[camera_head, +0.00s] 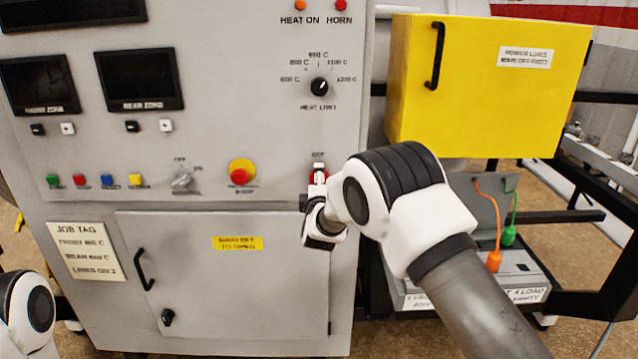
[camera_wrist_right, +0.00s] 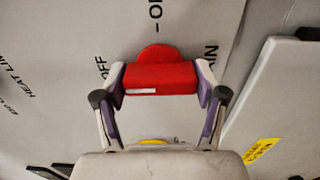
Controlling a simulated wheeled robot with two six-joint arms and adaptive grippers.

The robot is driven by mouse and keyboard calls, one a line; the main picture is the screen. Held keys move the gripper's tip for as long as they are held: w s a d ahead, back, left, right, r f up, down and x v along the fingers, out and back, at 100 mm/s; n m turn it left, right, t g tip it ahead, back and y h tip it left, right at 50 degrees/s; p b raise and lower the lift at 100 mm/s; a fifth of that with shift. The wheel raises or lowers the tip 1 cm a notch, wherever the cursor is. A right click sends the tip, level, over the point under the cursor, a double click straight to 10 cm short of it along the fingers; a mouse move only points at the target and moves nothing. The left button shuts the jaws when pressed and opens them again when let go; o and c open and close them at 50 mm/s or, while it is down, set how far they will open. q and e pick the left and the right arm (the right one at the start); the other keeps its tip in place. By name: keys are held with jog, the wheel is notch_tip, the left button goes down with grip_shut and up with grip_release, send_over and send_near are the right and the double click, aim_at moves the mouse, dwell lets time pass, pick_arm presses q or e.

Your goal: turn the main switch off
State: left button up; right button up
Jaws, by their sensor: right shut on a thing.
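The main switch is a red rotary handle (camera_wrist_right: 160,79) with a round red base on the grey panel. Its white mark lies at the end toward the OFF label. In the head view only a little red of the main switch (camera_head: 312,177) shows below an OFF label; my right gripper hides most of it. My right gripper (camera_wrist_right: 161,76) is shut on the handle, one finger at each end. In the head view my right gripper (camera_head: 318,176) is at the panel's lower right. My left gripper is out of view; only part of my left arm shows at the lower left.
A cabinet door (camera_head: 220,290) with a black handle and a yellow label is below the switch. A red and yellow emergency button (camera_head: 240,173) and a selector switch (camera_head: 182,179) are to the left. A yellow box (camera_head: 480,90) stands out at the right.

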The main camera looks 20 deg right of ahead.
jog(key=shift+r, duration=0.15)
jog(key=o, duration=0.9)
jog(key=shift+o, duration=1.2)
jog(key=shift+w+d, duration=0.1)
jog(key=v, duration=1.2)
